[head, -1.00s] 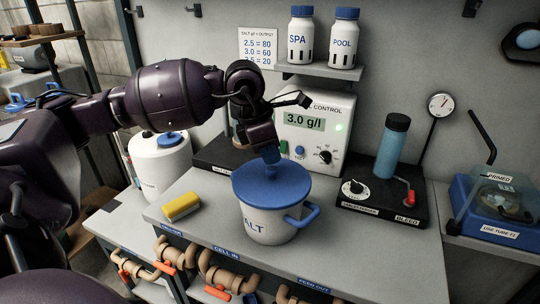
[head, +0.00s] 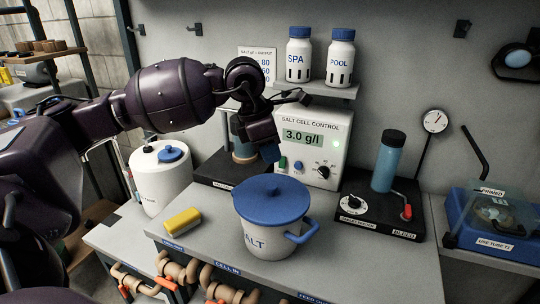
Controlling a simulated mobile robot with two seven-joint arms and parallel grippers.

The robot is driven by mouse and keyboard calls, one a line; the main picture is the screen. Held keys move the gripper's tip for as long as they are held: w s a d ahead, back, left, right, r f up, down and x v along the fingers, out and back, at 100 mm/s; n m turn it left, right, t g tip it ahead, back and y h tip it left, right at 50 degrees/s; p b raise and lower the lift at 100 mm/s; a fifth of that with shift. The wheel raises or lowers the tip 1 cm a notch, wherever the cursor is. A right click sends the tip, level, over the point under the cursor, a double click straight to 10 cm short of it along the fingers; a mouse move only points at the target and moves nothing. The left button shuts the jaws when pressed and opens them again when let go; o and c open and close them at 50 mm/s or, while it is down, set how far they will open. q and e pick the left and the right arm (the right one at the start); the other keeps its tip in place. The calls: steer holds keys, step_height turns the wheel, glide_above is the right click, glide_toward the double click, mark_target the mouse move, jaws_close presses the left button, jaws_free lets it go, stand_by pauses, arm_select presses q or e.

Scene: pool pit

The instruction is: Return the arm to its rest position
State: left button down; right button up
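My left arm reaches in from the left. A gap separates the gripper from the lid's knob. My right gripper is not in view.
A yellow block (head: 182,221) lies left of the pot. A white tank (head: 162,180) stands farther left. A black base (head: 375,215) with a blue bottle (head: 388,162) stands at right. Two white bottles (head: 299,58) sit on a shelf above. Pipes (head: 180,268) run below the bench.

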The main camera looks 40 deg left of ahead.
arm_select(q)
steer(key=shift+r, duration=0.5)
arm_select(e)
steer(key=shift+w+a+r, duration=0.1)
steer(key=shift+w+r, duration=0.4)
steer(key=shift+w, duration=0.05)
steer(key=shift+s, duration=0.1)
